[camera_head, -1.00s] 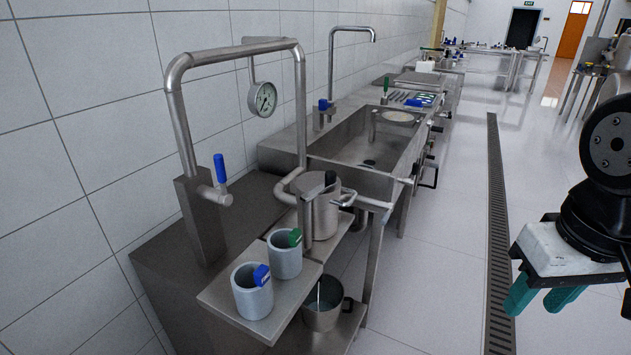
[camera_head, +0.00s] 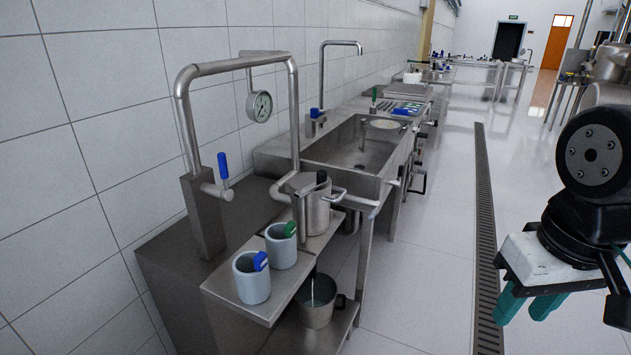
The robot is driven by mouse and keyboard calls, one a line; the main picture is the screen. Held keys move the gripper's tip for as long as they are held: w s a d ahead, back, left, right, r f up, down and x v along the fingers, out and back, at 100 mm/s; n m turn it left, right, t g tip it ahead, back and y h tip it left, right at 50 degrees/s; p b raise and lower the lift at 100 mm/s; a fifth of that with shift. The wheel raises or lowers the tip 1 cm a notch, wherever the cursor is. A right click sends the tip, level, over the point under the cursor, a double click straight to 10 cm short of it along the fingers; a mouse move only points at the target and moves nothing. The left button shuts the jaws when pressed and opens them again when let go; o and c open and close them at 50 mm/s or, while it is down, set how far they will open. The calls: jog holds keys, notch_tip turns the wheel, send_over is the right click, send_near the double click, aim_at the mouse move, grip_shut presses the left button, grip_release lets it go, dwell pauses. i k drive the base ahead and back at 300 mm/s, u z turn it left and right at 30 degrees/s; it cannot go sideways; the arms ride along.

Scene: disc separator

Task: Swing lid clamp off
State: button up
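A steel cylindrical vessel (camera_head: 317,214) stands on the right side of the small steel shelf, below the bent pipe. A dark knob (camera_head: 322,177) shows at its top, and a bar handle (camera_head: 335,192) sticks out to its right. I cannot tell which part is the lid clamp or how it sits. My gripper (camera_head: 527,304) is at the right edge, well apart from the vessel, over the floor. Its two teal fingers point down with a gap between them, and nothing shows in it.
Two grey cups (camera_head: 251,279) with blue and green clips stand on the shelf (camera_head: 225,297). A pail (camera_head: 317,305) sits below. A blue-handled valve (camera_head: 222,168), pipe and gauge (camera_head: 259,106) rise at the left. A sink (camera_head: 365,150) lies behind. The floor (camera_head: 420,250) between bench and drain is clear.

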aim_at(321, 175)
jog(key=u, duration=0.65)
jog(key=i, duration=0.95)
jog(key=z, duration=0.45)
